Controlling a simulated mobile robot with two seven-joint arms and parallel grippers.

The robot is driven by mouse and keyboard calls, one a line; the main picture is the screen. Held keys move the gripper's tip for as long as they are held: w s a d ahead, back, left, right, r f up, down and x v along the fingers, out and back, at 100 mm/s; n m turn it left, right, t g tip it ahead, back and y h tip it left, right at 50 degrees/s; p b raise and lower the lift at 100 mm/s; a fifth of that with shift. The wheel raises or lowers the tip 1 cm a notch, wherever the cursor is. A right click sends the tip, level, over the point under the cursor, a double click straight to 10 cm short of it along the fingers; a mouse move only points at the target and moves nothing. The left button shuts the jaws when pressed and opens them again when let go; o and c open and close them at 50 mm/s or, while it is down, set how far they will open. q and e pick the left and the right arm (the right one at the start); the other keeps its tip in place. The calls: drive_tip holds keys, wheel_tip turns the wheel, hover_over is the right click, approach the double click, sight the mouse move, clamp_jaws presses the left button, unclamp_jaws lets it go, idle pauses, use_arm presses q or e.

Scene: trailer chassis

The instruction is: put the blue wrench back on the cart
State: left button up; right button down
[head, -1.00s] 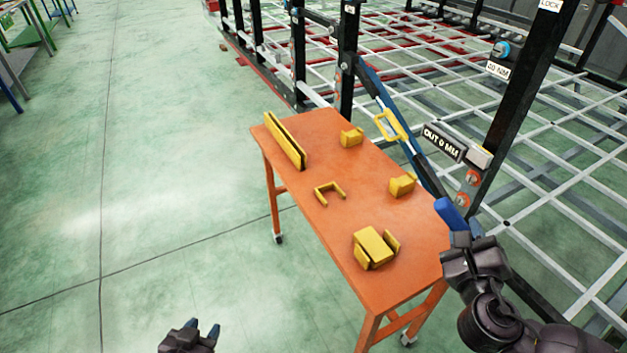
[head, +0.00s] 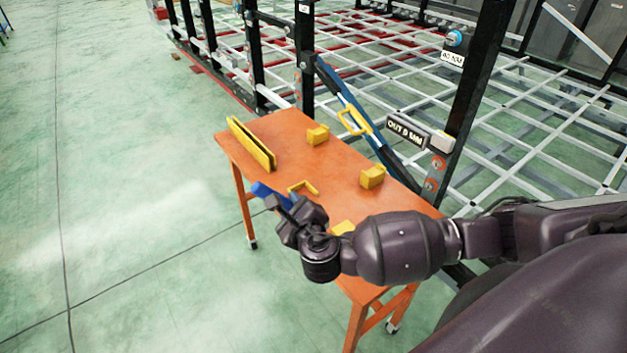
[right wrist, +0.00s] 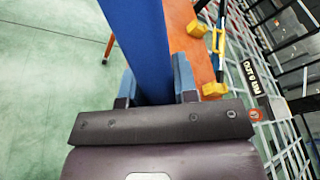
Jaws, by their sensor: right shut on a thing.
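The cart (head: 335,160) is an orange table on casters with yellow holders on its top. My right gripper (head: 277,201) is shut on the blue wrench (head: 262,190). Only a short blue piece of the wrench shows in the head view, in front of the cart's left edge. In the right wrist view the blue wrench (right wrist: 140,45) runs up between the two fingers of my right gripper (right wrist: 155,88), and its far end is out of frame. My right arm hides the near part of the cart top. My left gripper is not in view.
On the cart are a long yellow slotted holder (head: 251,143), a yellow U-shaped bracket (head: 304,187) and two yellow blocks (head: 318,135) (head: 372,176). A yellow piece (head: 343,227) is mostly hidden by my arm. The trailer frame (head: 466,100) stands behind; green floor is clear at left.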

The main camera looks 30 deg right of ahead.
drive_tip(key=w+d+f+m+g+h+b, duration=0.1)
drive_tip(key=w+d+f+m+g+h, duration=0.25)
drive_tip(key=m+g, duration=0.6)
drive_tip(key=w+d+f+m+g+h+b, duration=0.1)
drive_tip(key=w+d+f+m+g, duration=0.2)
drive_tip(key=d+f+m+g, duration=0.45)
drive_tip(key=w+d+r+m+y, duration=0.1)
drive_tip(key=r+m+y, duration=0.1)
drive_tip(key=m, duration=1)
drive_tip(key=w+d+r+m+t+y+b, duration=0.1)
drive_tip(key=m+y, duration=0.4)
drive_tip(key=m, duration=0.7)
drive_tip(key=shift+w+d+r+m, duration=0.4)
drive_tip(key=shift+w+d+r, duration=0.2)
drive_tip(key=shift+r, duration=0.3)
